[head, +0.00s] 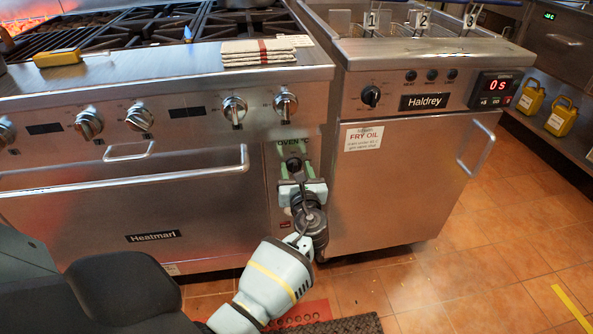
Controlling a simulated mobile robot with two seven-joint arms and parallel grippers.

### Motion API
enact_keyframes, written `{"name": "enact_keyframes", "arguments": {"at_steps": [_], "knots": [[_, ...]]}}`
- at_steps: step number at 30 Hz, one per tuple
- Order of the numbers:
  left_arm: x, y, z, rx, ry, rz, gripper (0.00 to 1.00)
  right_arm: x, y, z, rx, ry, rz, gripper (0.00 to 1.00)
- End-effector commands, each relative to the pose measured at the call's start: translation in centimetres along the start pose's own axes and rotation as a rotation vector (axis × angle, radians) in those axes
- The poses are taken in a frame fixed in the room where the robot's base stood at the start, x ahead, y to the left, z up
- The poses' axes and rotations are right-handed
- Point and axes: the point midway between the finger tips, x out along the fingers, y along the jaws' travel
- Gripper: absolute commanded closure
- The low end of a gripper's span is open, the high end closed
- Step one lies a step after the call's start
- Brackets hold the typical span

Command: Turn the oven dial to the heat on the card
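The green-edged oven panel (291,146), marked "OVEN °C", is on the stove front at its right end, beside the fryer. A small dark part, perhaps the oven dial (294,164), shows just below that lettering. The dial's pointer and scale are hidden or too small to read. I cannot make out a card with an oven heat. My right gripper is not in view.
Several knobs (235,109) line the stove front, with a folded towel (258,52) and a yellow object (57,58) above. The fryer (405,185) bears a "FRY OIL" label (363,138) and a black knob (371,96). Yellow jugs (531,97) stand right. Floor at right is clear.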

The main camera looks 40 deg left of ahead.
Motion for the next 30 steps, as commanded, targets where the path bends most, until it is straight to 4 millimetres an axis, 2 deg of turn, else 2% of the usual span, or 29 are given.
{"name": "enact_keyframes", "arguments": {"at_steps": [1,7,19,30], "knots": [[0.0,0.0,0.0,0.0,0.0,0.0,0.6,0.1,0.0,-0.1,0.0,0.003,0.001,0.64],[0.0,0.0,0.0,0.0,0.0,0.0,0.86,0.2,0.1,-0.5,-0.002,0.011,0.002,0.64],[-0.1,0.1,-0.1,-0.082,0.0,-0.001,0.86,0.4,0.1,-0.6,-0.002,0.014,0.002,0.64],[0.0,0.4,-0.3,-0.384,0.0,0.0,0.86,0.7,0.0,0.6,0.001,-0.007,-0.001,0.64]]}}
